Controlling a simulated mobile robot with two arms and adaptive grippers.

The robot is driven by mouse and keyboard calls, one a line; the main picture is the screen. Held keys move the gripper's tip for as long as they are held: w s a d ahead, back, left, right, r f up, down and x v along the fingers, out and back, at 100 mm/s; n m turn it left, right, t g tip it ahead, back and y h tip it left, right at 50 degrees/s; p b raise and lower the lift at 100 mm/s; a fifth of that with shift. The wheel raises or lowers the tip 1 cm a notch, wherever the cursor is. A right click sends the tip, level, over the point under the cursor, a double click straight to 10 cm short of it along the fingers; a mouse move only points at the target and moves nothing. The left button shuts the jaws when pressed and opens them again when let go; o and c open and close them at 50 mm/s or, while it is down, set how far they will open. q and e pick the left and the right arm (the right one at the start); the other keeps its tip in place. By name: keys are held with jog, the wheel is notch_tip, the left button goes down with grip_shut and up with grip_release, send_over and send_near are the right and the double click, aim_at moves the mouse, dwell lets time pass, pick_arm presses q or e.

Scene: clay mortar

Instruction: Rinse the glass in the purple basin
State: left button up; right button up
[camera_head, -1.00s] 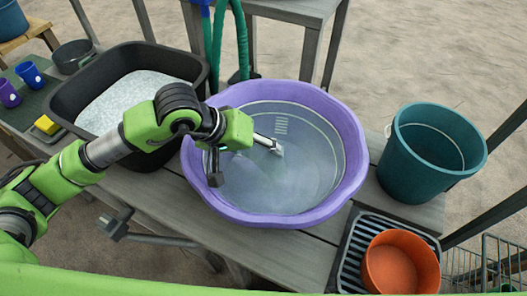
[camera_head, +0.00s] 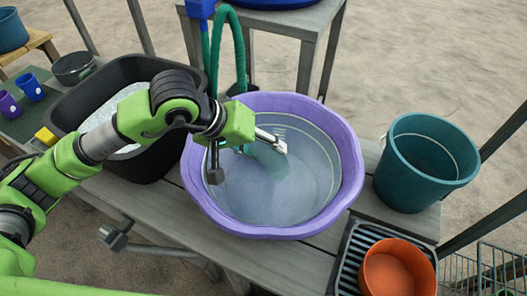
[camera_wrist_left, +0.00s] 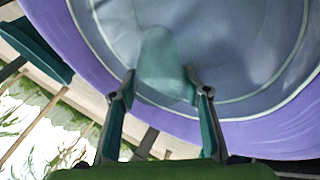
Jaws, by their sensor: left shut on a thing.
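The purple basin (camera_head: 350,200) stands on the wooden bench with clear water (camera_head: 300,190) in it. My left gripper (camera_head: 272,145) reaches over the basin from the left and is shut on the glass (camera_head: 268,160). The glass is pale green and see-through, and shows faintly below the fingers. In the left wrist view the glass (camera_wrist_left: 162,62) sits between the fingertips of the left gripper (camera_wrist_left: 160,88), over the basin's inside (camera_wrist_left: 240,60). I cannot tell how deep the glass is in the water. My right gripper is not in view.
A black tub (camera_head: 150,165) with pale contents is left of the basin. A teal bucket (camera_head: 425,165) stands to the right. An orange pot (camera_head: 397,268) sits on a dark rack (camera_head: 350,255) at front right. A green hose (camera_head: 240,50) is behind. Blue and purple cups are far left.

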pick_arm(q)
notch_tip(320, 180, up, 15)
jog(key=p, duration=0.5)
dwell(0.5)
dwell(0.5)
jog(key=shift+p, duration=0.35)
